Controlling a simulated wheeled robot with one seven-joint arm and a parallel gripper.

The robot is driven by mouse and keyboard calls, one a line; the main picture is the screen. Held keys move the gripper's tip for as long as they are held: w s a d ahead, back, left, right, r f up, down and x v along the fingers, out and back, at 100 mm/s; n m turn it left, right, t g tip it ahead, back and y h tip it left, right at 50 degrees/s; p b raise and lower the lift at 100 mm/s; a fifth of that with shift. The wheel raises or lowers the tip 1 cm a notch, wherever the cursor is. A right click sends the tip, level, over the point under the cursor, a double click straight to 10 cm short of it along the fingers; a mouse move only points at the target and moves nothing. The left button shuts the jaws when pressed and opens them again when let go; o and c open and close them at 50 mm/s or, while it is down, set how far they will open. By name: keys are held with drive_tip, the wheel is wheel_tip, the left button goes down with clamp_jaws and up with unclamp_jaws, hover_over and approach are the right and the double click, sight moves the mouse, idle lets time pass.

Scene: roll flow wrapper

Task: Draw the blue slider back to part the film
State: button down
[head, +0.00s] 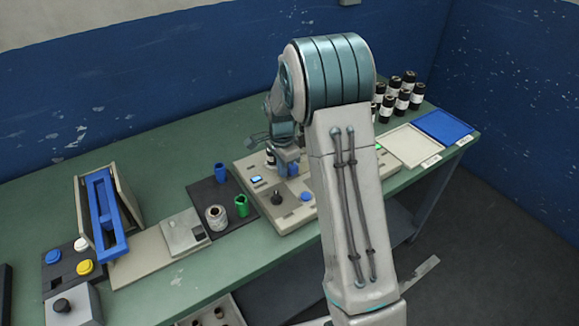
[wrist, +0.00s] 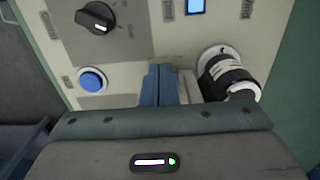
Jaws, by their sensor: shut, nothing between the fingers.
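My gripper (head: 290,168) is low over the beige wrapper panel (head: 245,167), behind my forearm in the head view. In the wrist view its two blue-grey fingers (wrist: 161,84) are together, with nothing seen between them. They point down at the panel beside a pale block (wrist: 189,86). A black-and-white cylinder (wrist: 228,72) is just right of the fingers; it also shows in the head view (head: 270,156). I cannot make out the blue slider or the film apart from the fingers; the gripper may hide them. Contact is unclear.
A round blue button (wrist: 92,80) and a black dial (wrist: 95,19) are left of the fingers in the wrist view. A small blue display (wrist: 196,6) is beyond. Black bottles (head: 406,87) and a cream tray (head: 408,146) stand right; a blue frame (head: 104,212) stands left.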

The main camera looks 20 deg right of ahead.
idle(0.4)
drive_tip(key=shift+w+d+p, duration=0.15)
drive_tip(key=shift+w+d, duration=0.4)
drive_tip(key=shift+d, duration=1.15)
drive_tip(key=shift+w+d+p, duration=0.1)
drive_tip(key=shift+w+d, duration=0.45)
drive_tip(key=shift+d, duration=1.15)
drive_tip(key=shift+w+d+p, duration=0.15)
drive_tip(key=shift+w+d, duration=0.4)
drive_tip(key=shift+d, duration=1.15)
drive_tip(key=shift+a, duration=0.15)
drive_tip(key=shift+s+a+r, duration=0.1)
drive_tip(key=shift+s+a, duration=0.1)
drive_tip(key=shift+a, duration=0.3)
wheel_tip(320, 180, up, 8)
drive_tip(key=p, duration=0.5)
